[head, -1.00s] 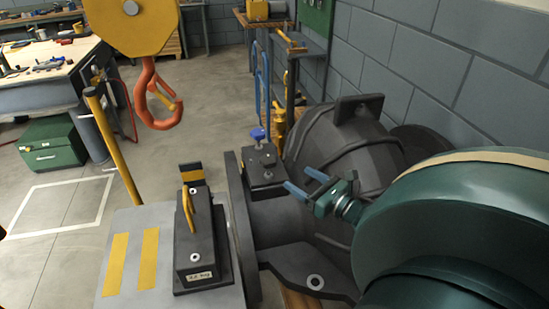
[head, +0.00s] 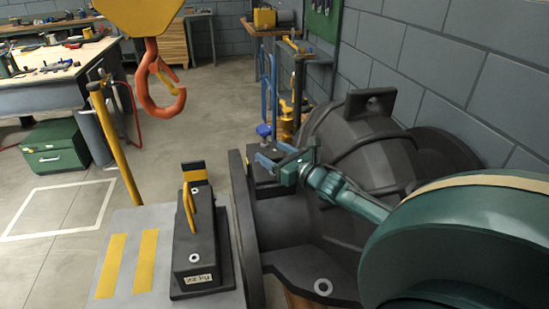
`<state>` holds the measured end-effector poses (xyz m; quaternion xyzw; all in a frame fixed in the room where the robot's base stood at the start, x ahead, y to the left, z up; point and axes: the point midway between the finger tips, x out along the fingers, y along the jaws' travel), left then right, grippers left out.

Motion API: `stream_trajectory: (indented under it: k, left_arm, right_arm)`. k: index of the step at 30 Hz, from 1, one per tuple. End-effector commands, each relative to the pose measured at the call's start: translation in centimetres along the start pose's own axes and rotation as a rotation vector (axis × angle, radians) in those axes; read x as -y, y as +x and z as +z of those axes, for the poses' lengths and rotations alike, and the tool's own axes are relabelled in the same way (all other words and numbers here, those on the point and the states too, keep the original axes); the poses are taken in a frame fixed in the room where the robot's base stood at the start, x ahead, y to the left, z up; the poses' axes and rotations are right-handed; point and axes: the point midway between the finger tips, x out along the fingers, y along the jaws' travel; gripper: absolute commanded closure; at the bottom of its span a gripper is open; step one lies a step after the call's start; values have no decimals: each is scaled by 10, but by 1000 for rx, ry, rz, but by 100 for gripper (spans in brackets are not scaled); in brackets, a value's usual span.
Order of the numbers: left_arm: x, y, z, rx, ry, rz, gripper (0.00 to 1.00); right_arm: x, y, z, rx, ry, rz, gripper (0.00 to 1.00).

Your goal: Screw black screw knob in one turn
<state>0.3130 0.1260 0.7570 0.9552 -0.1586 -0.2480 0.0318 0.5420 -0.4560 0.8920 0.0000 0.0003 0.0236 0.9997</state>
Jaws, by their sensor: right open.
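A dark block (head: 264,178) is fixed beside the upright flange of the large dark casing (head: 365,150). A blue knob (head: 264,130) stands above its far end. My right gripper (head: 268,154) is open and reaches in from the right, its fingers pointing left over the block. The fingers cover part of the block's top, and I cannot make out a black screw knob there now. I cannot tell whether the fingers touch anything. My left gripper is not in view.
A grey plate with yellow stripes (head: 147,262) carries a dark weight block with a yellow handle (head: 188,207). An orange hook (head: 160,95) hangs at upper left near a yellow post (head: 117,145). A grey wall (head: 440,70) is behind the casing.

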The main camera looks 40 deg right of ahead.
Motion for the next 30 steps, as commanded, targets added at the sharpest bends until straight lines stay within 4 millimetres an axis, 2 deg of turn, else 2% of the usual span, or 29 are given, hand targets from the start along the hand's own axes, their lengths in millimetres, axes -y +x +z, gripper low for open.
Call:
stream_trajectory:
  k: [7, 23, 30]
  left_arm:
    - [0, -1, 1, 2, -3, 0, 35]
    - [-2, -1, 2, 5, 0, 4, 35]
    - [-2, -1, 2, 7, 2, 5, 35]
  right_arm:
    - [0, 0, 0, 0, 0, 0, 36]
    - [0, 0, 0, 0, 0, 0, 79]
    - [-1, 0, 0, 1, 3, -20, 79]
